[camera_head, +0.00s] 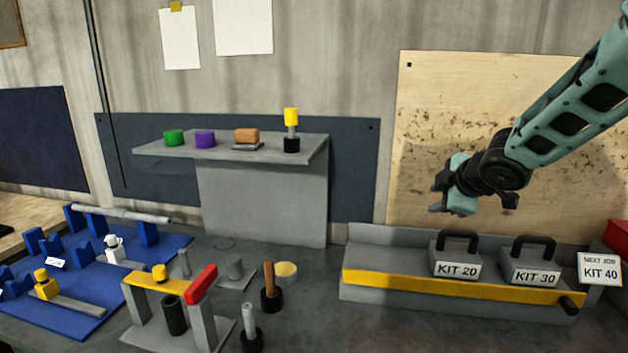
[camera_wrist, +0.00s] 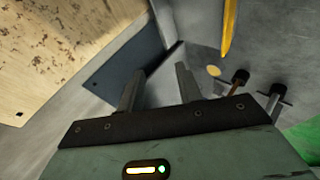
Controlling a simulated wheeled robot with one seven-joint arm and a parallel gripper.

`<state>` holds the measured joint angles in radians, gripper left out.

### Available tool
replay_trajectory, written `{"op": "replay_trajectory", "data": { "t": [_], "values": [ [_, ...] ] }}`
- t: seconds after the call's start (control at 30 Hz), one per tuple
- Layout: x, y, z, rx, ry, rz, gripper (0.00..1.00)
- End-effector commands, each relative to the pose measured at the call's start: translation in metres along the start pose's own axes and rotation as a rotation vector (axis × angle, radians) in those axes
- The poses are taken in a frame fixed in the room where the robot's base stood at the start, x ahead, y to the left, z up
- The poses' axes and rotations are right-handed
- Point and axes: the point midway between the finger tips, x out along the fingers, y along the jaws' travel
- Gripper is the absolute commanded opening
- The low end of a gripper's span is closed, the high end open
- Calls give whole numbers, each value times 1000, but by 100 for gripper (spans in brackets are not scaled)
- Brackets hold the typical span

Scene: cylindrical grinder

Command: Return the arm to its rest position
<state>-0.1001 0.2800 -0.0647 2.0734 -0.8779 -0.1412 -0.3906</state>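My arm (camera_head: 575,110) reaches in from the upper right of the head view, in front of the wooden board. My gripper (camera_head: 440,198) hangs in the air above and left of the KIT 20 block, touching nothing. In the wrist view my gripper (camera_wrist: 157,82) shows two grey fingers standing apart with nothing between them. The KIT 20 block (camera_head: 457,263) and the KIT 30 block (camera_head: 531,270) stand side by side on a grey rack with a yellow front edge (camera_head: 450,285).
A grey shelf (camera_head: 230,147) holds a green piece, a purple piece, an orange-brown block and a yellow-topped post. A small gantry (camera_head: 175,288), several upright tools and a blue fixture mat (camera_head: 100,310) fill the bench's left. A KIT 40 sign (camera_head: 599,270) stands at right.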

Motion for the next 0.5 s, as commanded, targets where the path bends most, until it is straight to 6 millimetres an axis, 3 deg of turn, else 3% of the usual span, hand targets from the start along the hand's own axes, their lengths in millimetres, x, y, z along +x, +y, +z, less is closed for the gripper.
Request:
{"op": "replay_trajectory", "data": {
  "t": [0.03, 0.2, 0.4, 0.5],
  "values": [
    [-15, -28, -23, 89, -15, -52, 35],
    [-68, -130, -69, 356, -127, -259, 35],
    [-148, -245, -89, 547, -311, -499, 35],
    [-185, -290, -89, 602, -406, -591, 35]
  ]
}}
